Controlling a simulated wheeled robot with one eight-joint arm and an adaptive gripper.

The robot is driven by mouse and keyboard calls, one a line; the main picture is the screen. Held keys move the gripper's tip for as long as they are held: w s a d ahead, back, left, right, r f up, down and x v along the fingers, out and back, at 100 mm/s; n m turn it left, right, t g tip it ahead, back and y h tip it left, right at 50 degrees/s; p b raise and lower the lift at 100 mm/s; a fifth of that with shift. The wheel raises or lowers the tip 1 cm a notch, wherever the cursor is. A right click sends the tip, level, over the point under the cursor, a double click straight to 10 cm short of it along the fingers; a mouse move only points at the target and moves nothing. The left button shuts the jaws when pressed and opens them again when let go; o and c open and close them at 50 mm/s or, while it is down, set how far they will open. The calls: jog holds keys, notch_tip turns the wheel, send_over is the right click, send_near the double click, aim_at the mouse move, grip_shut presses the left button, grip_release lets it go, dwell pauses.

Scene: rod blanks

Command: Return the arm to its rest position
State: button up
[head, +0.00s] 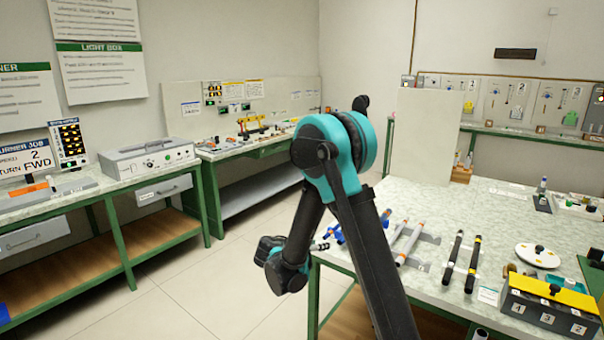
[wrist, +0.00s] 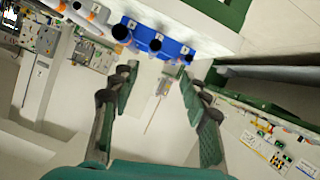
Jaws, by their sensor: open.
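My arm rises in front of the head view, bends at a teal elbow joint and hangs down to a teal and black wrist left of the right-hand table. My gripper (wrist: 158,74) is open in the wrist view, with its two fingers spread and nothing between them. In the head view only a small part of my gripper (head: 320,247) shows, near the table's left edge. A blue holder (wrist: 172,46) with dark round openings lies beyond the fingertips. In the head view the blue holder (head: 337,233) is partly hidden by my arm.
The right-hand table (head: 430,215) carries grey rods on a rack (head: 408,243), two black rods (head: 452,260), a white disc (head: 537,256) and a yellow-topped numbered box (head: 550,305). An upright pale panel (head: 424,135) stands at its back. Clear floor (head: 235,275) lies left of my arm.

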jog(key=s+d+n+g+y, duration=0.25)
jog(key=s+d+g, duration=0.25)
jog(key=s+d, duration=0.75)
jog(key=s+f+n+y, duration=0.1)
jog(key=s+y, duration=0.2)
jog(key=s, duration=0.5)
jog(key=s+d+f+n+g+y, duration=0.1)
jog(key=s+n+y, duration=0.1)
jog(key=s, duration=0.7)
jog(key=shift+d+f+y, duration=0.15)
jog(key=shift+f+y, duration=0.25)
jog(key=shift+y, duration=0.35)
